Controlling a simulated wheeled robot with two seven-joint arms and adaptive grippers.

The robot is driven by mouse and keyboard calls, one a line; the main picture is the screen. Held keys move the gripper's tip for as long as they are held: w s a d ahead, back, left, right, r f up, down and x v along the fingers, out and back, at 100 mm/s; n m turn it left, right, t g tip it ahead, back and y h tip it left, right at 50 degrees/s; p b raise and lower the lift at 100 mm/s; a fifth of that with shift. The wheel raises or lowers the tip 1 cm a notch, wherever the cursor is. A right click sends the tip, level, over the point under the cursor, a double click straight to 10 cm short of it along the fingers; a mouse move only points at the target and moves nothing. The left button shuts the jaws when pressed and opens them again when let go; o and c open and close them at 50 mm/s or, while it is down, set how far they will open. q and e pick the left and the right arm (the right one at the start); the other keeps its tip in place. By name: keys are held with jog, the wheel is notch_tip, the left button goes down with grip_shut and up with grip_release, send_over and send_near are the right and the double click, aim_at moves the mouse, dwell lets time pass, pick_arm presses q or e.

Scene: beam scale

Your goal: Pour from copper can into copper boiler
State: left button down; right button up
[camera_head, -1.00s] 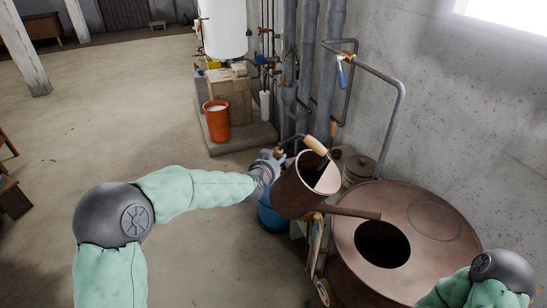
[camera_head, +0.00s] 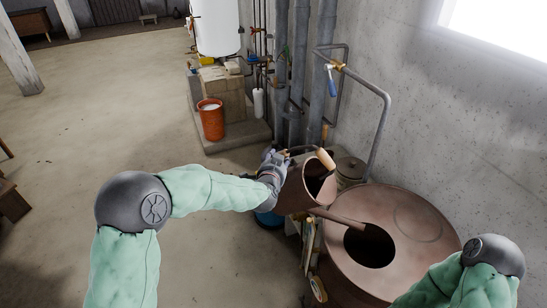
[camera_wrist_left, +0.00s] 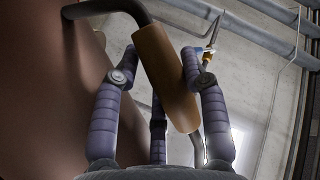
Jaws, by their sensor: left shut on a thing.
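The brown copper can (camera_head: 294,194) hangs in the air at the left of the copper boiler (camera_head: 430,228), tilted toward it. Its open top shows a dark inside. Its spout (camera_head: 338,216) points right and down, its tip at the edge of the boiler's dark round opening in this view. I see no stream of liquid. My left gripper (camera_head: 280,158) is at the can's upper left, shut on a wooden grip of its handle. In the left wrist view, the fingers (camera_wrist_left: 160,85) close around the wooden grip (camera_wrist_left: 163,75), beside the can's wall (camera_wrist_left: 50,90). My right gripper is out of view.
Grey pipes (camera_head: 300,70) and a bent pipe with a blue-handled tap (camera_head: 332,82) stand behind the boiler by the wall. A lidded pot (camera_head: 350,168) sits behind it. A blue container (camera_head: 268,220) is below the can.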

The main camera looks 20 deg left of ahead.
aim_at(289, 153)
pick_arm(q)
jog(key=d+r+p, duration=0.1)
jog(key=d+r+m+p, duration=0.1)
jog(key=shift+s+d+r+y, duration=0.15)
jog(key=shift+s+r+y, duration=0.05)
jog(key=shift+r+y, duration=0.15)
jog(key=shift+m+t+y, duration=0.25)
jog(key=shift+m+t, duration=0.15)
jog(key=shift+m, duration=0.2)
jog(key=shift+s+d+r+p, duration=0.15)
jog(key=shift+d+r+p, duration=0.5)
jog(key=shift+d+p, duration=0.1)
jog(key=shift+s+d+r+p, duration=0.15)
jog(key=shift+d+r+p, duration=0.5)
jog(key=shift+d, duration=0.1)
jog(key=shift+f, duration=0.1)
jog(key=shift+w+a+f+b, duration=0.25)
jog(key=shift+a+f+b, duration=0.5)
jog(key=shift+a, duration=0.1)
jog(key=shift+m, duration=0.5)
jog(key=shift+s+d+r+p, duration=0.15)
jog(key=shift+d+r+p, duration=0.6)
jog(key=shift+p, duration=0.1)
jog(key=shift+s+d+r+p, duration=0.1)
jog(key=shift+d+r+p, duration=0.6)
jog(key=shift+p, duration=0.15)
dwell(2.2)
